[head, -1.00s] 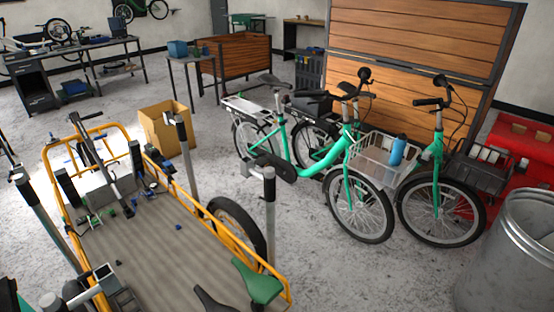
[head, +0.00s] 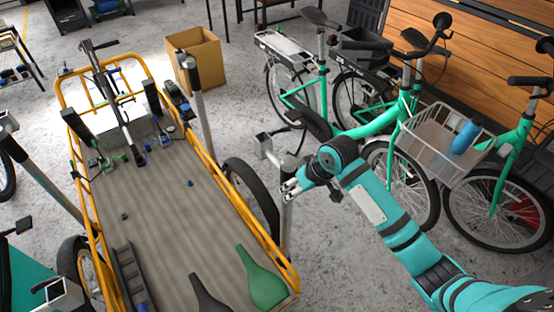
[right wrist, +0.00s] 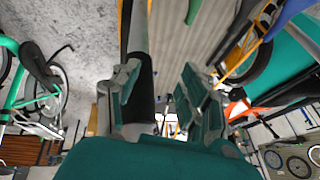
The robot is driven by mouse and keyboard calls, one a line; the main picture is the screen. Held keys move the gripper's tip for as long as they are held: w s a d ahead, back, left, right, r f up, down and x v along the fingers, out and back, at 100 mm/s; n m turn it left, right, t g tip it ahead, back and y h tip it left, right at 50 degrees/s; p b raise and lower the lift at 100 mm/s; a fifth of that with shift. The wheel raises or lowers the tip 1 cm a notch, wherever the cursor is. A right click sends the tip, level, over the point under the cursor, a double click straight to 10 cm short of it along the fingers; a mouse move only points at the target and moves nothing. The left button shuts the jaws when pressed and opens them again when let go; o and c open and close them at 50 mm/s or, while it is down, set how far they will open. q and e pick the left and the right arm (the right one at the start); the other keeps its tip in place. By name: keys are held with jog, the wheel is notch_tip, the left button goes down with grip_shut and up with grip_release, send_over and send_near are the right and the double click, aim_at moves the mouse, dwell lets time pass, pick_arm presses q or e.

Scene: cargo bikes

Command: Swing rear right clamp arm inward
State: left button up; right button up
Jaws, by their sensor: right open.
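The orange-framed cargo bed (head: 228,199) carries grey posts along its sides. At its near right corner stands a grey post (head: 286,225) with a clamp arm (head: 272,158) ending in a square socket, pointing up-left in the head view. My right gripper (head: 288,188) reaches in from the right, its fingertips at this post, just below the clamp arm. In the right wrist view its two fingers (right wrist: 163,95) are spread apart, with a dark and grey upright part by the left finger. Contact cannot be made out. My left gripper is not in view.
A farther right post (head: 197,100) rises near a cardboard box (head: 203,60). A green seat-shaped piece (head: 262,280) lies at the bed's near end. Green bikes (head: 350,125) with a wire basket (head: 440,140) stand close to my right arm.

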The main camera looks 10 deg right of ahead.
jog(key=w+d+r, duration=0.1)
jog(key=w+r, duration=0.3)
jog(key=r, duration=0.7)
send_near(276, 158)
jog(key=shift+n, duration=0.3)
jog(key=p+x, duration=0.1)
jog(key=x, duration=0.8)
jog(key=shift+w+f+p, duration=0.1)
jog(key=shift+w+p, duration=0.05)
jog(key=shift+p, duration=0.2)
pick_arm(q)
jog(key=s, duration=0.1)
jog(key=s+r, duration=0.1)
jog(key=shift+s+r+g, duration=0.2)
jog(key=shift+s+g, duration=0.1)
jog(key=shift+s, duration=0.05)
pick_arm(e)
grip_shut()
